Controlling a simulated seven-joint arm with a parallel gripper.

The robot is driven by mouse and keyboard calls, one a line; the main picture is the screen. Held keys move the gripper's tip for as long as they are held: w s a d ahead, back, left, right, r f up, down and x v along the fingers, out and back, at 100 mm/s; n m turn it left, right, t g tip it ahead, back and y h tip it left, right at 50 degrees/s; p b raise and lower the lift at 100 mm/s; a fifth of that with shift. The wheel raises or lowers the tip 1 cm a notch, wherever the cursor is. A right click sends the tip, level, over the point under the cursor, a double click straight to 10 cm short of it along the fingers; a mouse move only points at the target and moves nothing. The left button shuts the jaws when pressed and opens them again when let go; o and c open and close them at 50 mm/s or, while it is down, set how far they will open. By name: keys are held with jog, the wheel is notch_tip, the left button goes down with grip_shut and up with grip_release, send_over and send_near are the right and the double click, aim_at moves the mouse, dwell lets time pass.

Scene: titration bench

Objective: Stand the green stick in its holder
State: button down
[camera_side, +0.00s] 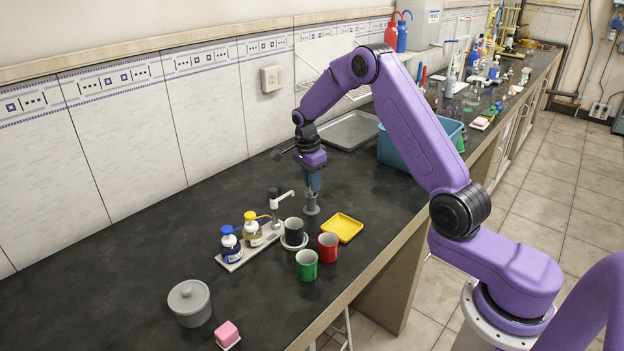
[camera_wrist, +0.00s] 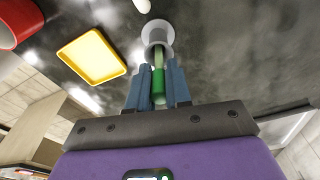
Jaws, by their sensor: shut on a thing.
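My gripper (camera_wrist: 157,88) is shut on the green stick (camera_wrist: 158,84), which sits between its two blue fingers. In the side view my gripper (camera_side: 313,183) points down over the bench. The grey holder (camera_wrist: 158,30) lies straight ahead of the fingers in the wrist view. In the side view the holder (camera_side: 311,206) stands on the bench right below my gripper. The stick's paler far end overlaps the holder's mouth in the wrist view. I cannot tell how deep it is inside, if at all. The fingers hide most of the stick in the side view.
A rack with two bottles (camera_side: 236,262) is to the left. A teal bin (camera_side: 399,152) stands behind right.

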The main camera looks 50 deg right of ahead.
jog(key=shift+f, duration=0.25)
jog(key=c, duration=0.6)
grip_release()
jog(key=shift+o, duration=0.2)
jog(key=shift+r, duration=0.1)
jog(key=shift+r, duration=2.95)
